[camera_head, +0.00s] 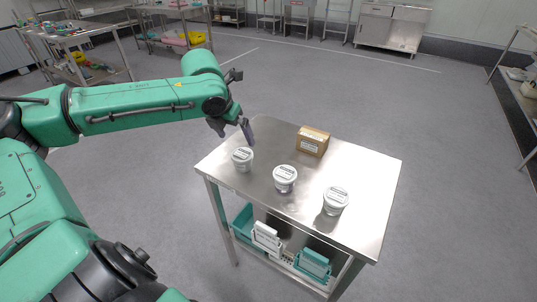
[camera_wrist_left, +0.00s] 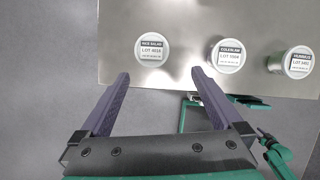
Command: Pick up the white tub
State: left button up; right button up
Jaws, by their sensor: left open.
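Three round tubs with white labelled lids stand upright in a row on a steel table. In the head view they are the left tub (camera_head: 242,158), the middle tub (camera_head: 285,177) and the right tub (camera_head: 335,200). The wrist view shows the same row as the left tub (camera_wrist_left: 152,47), middle tub (camera_wrist_left: 228,57) and right tub (camera_wrist_left: 297,62). Several lids carry dark bands and small print. My left gripper (camera_head: 234,131) is open and empty, just above and behind the left tub. In the wrist view its fingers (camera_wrist_left: 160,82) point toward that tub, apart from it.
The steel table (camera_head: 365,172) also holds a brown cardboard box (camera_head: 313,141) at the back. Its lower shelf holds a teal crate (camera_head: 243,222) and white and teal containers. Bare floor surrounds the table. Other benches stand along the far left and right.

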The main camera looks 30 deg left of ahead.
aim_at(241, 155)
pick_arm(q)
jog(key=x, duration=0.5)
jog(key=a+b+x, duration=0.1)
jog(key=x, duration=0.2)
jog(key=shift+s, duration=0.4)
jog(key=shift+w+d+f, duration=0.1)
jog(key=shift+w+f, duration=0.1)
jog(key=shift+f, duration=0.15)
jog(key=shift+w+a+f, duration=0.1)
jog(key=shift+a+f, duration=0.1)
jog(key=shift+f, duration=0.1)
jog(key=x, duration=0.4)
jog(key=shift+a+b, duration=0.25)
jog(key=shift+b, duration=0.15)
jog(key=shift+w+f, duration=0.1)
jog(key=shift+w, duration=0.15)
pick_arm(e)
jog(key=shift+s+a+f, duration=0.35)
jog(key=shift+s+f, duration=0.15)
jog(key=shift+f, duration=0.25)
